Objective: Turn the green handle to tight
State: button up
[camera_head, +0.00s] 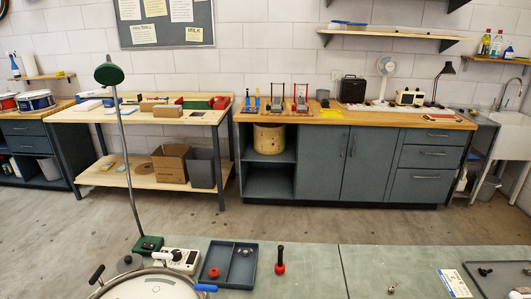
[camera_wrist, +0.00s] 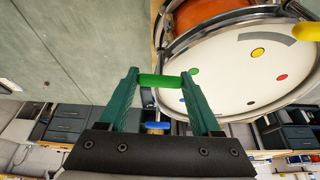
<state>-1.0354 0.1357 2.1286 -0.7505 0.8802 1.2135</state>
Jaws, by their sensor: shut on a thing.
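The green handle (camera_wrist: 160,81) lies across between the two teal fingers of my gripper (camera_wrist: 161,78) in the wrist view. My gripper is shut on it, one finger at each end. The handle is beside the rim of a drum (camera_wrist: 235,75), whose white head carries several coloured dots, one of them green (camera_wrist: 193,72). The drum also shows at the bottom left of the head view (camera_head: 150,288), cut off by the picture edge. I cannot make out the green handle or my gripper in the head view.
A blue handle (camera_wrist: 158,126) and a yellow handle (camera_wrist: 308,32) also stand at the drum's rim. Behind the drum on the bench are a grey tray (camera_head: 240,278), a red-and-black tool (camera_head: 280,262) and a green lamp (camera_head: 108,74). The bench middle is mostly clear.

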jog(key=m+h, duration=0.1)
jog(key=m, duration=0.2)
jog(key=m+g+h, duration=0.1)
jog(key=m, duration=0.3)
jog(key=shift+h, duration=0.3)
jog(key=m+g+h, duration=0.1)
jog(key=m, duration=0.3)
jog(key=m+g, duration=0.1)
jog(key=m, duration=0.1)
jog(key=m+g, duration=0.1)
jog(key=m, duration=0.1)
jog(key=shift+s+m+h, duration=0.1)
jog(key=shift+m+h, duration=0.2)
jog(key=m+g, duration=0.1)
jog(key=m, duration=0.2)
jog(key=shift+m, duration=0.3)
jog(key=m+g, duration=0.2)
jog(key=m, duration=0.4)
jog(key=m+g+y, duration=0.1)
jog(key=m, duration=0.1)
jog(key=shift+m+y, duration=0.3)
jog(key=shift+m, duration=0.1)
jog(key=shift+m+g+y, duration=0.4)
jog(key=shift+m+y, duration=0.2)
jog(key=shift+m, duration=1.1)
